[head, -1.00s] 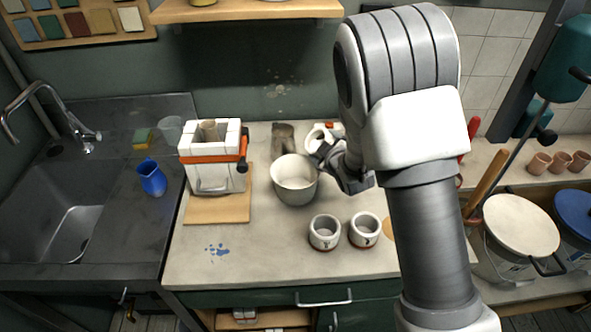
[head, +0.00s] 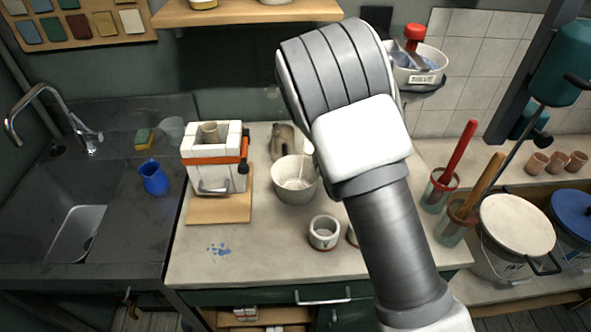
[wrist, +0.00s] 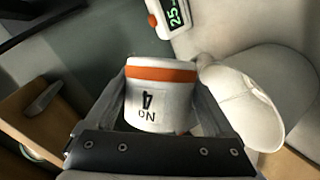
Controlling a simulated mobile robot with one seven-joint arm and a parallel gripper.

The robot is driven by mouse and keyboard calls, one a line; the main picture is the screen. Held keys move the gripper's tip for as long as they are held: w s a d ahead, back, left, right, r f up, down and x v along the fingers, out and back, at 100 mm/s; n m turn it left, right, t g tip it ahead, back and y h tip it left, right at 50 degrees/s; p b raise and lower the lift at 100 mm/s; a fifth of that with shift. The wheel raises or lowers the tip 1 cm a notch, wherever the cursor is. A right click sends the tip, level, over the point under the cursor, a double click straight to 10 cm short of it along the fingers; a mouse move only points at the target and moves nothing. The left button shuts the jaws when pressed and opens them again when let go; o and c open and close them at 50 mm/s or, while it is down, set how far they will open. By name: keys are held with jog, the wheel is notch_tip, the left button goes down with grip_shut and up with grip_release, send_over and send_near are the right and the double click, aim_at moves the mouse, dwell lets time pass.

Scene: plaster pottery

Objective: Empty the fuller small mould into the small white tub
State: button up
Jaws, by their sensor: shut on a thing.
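In the wrist view my gripper (wrist: 163,85) is shut on a small white mould (wrist: 160,108) with an orange band; its marking reads upside down. In the head view my arm hides the gripper and this mould. The small white tub (head: 293,186) stands on the bench left of my arm, with a thin pale streak at its right inside, perhaps poured slip. A white vessel, seemingly the tub (wrist: 240,85), is right of the mould in the wrist view. Another small mould (head: 323,235) stands in front of the tub; one more (head: 351,236) is mostly hidden by my arm.
A strapped white block mould (head: 213,168) stands on a wooden board left of the tub. A grey-brown piece (head: 284,142) is behind the tub. A scale display (wrist: 175,14) shows in the wrist view. Tool pots (head: 438,192) stand right of my arm.

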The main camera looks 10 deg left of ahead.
jog(key=shift+a+r+n+t+p, duration=0.1)
jog(key=shift+r+n+t+p, duration=0.2)
jog(key=shift+p, duration=0.15)
jog(key=shift+f+h, duration=0.2)
jog(key=shift+h, duration=0.1)
jog(key=shift+a+f+n+t, duration=0.1)
jog(key=shift+f+n+t, duration=0.15)
jog(key=shift+n+t, duration=0.25)
dwell(0.3)
jog(key=shift+s+a+r+n+h+p, duration=0.4)
jog(key=shift+s+a+n, duration=0.1)
jog(key=shift+a+n, duration=0.2)
jog(key=shift+f+b, duration=0.25)
jog(key=shift+b, duration=0.1)
jog(key=shift+a+f+n+t+b, duration=0.2)
jog(key=shift+f+n+t+b, duration=0.45)
jog(key=shift+b, duration=0.4)
jog(key=shift+s+a+r+n+h, duration=0.1)
jog(key=shift+r+n+h, duration=0.35)
jog(key=shift+r, duration=0.1)
jog(key=shift+a+n+t+b, duration=0.1)
jog(key=shift+n+t+b, duration=0.2)
jog(key=shift+t+b, duration=0.05)
